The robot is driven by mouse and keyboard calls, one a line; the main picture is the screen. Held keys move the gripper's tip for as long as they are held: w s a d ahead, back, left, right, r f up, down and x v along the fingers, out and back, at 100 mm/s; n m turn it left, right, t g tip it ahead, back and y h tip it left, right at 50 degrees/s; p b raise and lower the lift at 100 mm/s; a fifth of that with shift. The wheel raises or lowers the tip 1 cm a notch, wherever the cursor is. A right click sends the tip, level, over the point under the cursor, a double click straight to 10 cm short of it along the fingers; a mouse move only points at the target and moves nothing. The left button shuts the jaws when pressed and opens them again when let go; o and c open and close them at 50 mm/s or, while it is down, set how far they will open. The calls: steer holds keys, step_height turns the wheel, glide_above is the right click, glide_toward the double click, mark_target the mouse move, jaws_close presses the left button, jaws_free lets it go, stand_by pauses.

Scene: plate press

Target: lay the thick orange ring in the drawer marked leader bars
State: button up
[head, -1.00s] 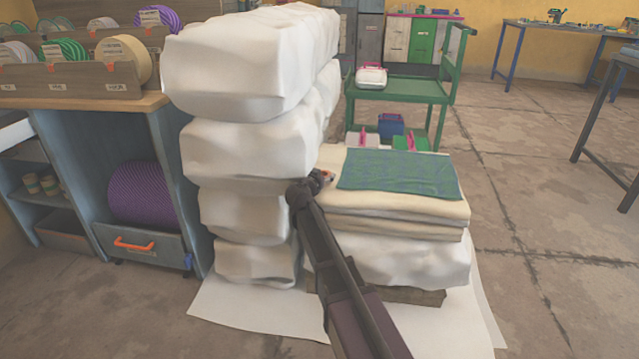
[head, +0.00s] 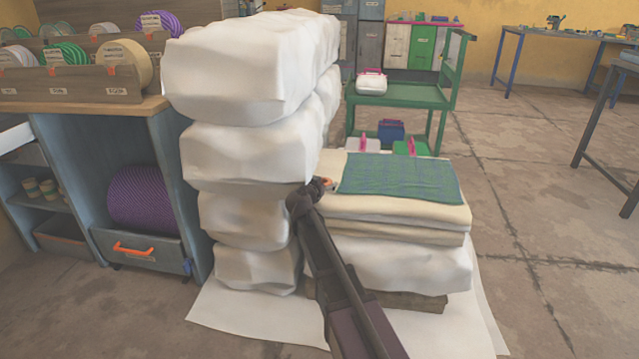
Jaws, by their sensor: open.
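My gripper (head: 319,187) is at the far end of my dark arm, low beside the stack of white bales and at the left edge of the folded cloth pile. Its fingers are small and mostly hidden, but it is open. A small orange patch (head: 327,182) shows right at its tip; I cannot tell whether this is the thick orange ring. A grey-blue drawer (head: 165,256) with an orange handle is at the lower left, under a purple roll. It looks shut, and its small label is unreadable, so I cannot tell whether it is the leader bars drawer.
White bales (head: 245,80) stand tall between my gripper and the drawer cabinet. A green patterned cloth (head: 400,178) lies on the folded pile (head: 400,212). A green cart (head: 405,95) stands behind. Floor at the right is clear.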

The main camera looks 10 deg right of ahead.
steer(key=shift+r, duration=0.2)
steer(key=shift+p+v, duration=0.9)
steer(key=shift+v, duration=2.8)
